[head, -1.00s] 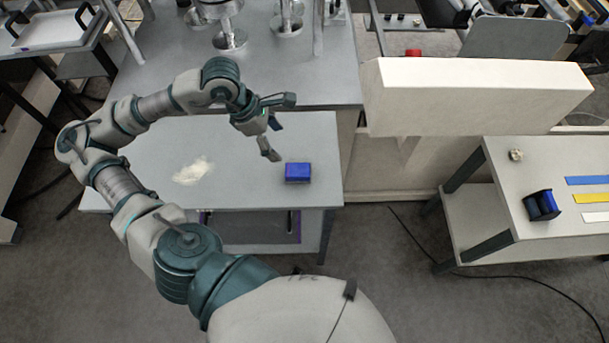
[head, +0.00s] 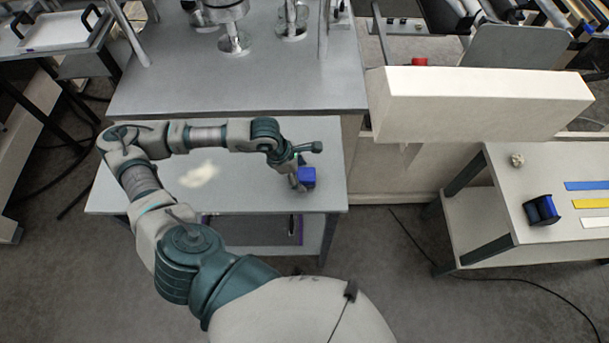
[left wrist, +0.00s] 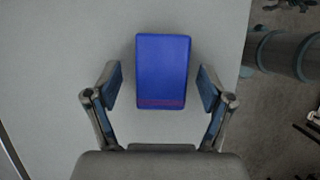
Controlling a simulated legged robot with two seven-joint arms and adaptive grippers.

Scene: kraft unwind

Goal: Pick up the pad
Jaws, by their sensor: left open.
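The blue pad (head: 308,175) is a small block on the light table near its right edge. In the left wrist view the pad (left wrist: 162,70) lies upright in the picture, with a reddish strip along its lower end. My left gripper (head: 302,170) is over the pad and partly hides it. In the left wrist view the left gripper (left wrist: 160,90) is open, with one finger on each side of the pad's lower part and a gap on both sides. My right gripper is in neither view.
A pale patch (head: 199,174) lies on the light table (head: 240,190). A large cream box-shaped panel (head: 480,105) stands to the right. A side table at right holds a dark and blue item (head: 541,210) and coloured strips (head: 590,203). A grey bench (head: 270,75) is behind.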

